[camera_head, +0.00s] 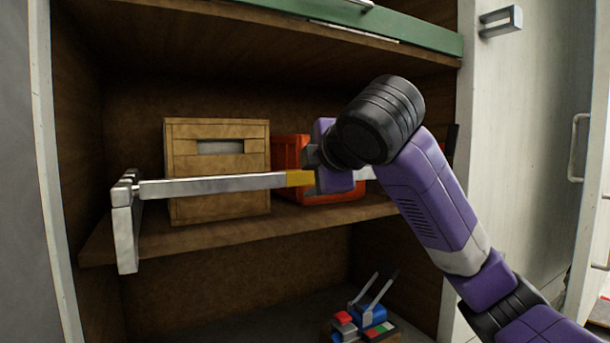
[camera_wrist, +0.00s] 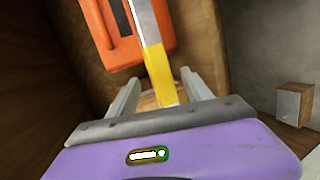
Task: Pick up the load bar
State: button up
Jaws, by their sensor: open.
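The load bar (camera_head: 215,185) is a long silver bar with a yellow section. It lies level in front of the middle shelf in the head view, with a silver end bracket (camera_head: 126,235) hanging at its left. My gripper (camera_head: 310,172) is at the yellow section. In the wrist view, the yellow section (camera_wrist: 158,72) runs between the two spread fingers of my gripper (camera_wrist: 160,84), with gaps on both sides. The gripper is open. My gripper and wrist hide part of the bar in the head view; a short pale piece shows to their right.
A wooden box (camera_head: 218,170) and an orange crate (camera_head: 287,153) stand on the shelf (camera_head: 165,240) behind the bar. Colourful tools (camera_head: 370,318) sit in a box below. A green ledge (camera_head: 415,37) runs above. White cabinet walls flank both sides.

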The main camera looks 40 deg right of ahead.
jog(key=shift+x, duration=1)
grip_shut()
jog(key=shift+f, duration=0.1)
dwell(0.5)
